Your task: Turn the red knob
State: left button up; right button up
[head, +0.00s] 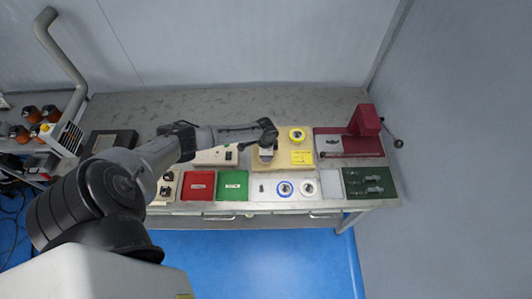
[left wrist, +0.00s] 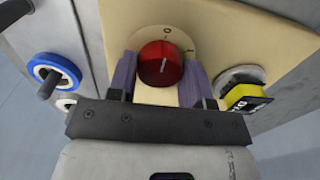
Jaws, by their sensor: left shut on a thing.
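The red knob (left wrist: 160,63) sits on a round dial plate (left wrist: 176,35) with a 0 mark, on a beige panel (left wrist: 225,35), in the left wrist view. A white line on the knob's face runs nearly upright, slightly tilted. My left gripper (left wrist: 159,84) is shut on the knob, with one purple-padded finger on each side. In the head view my left gripper (head: 267,153) is over the beige box (head: 283,163) on the bench, and I cannot make out the knob there. My right gripper is not in view.
Beside the knob are a blue-ringed switch (left wrist: 56,73) and a yellow-and-black part (left wrist: 246,98). The bench's back strip is clear.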

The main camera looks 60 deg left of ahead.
pick_arm(q)
jog(key=o, duration=0.9)
notch_tip(320, 180, up, 14)
jog(key=shift+f+p, duration=0.1)
jog(key=shift+p, duration=0.3)
dwell(0.5)
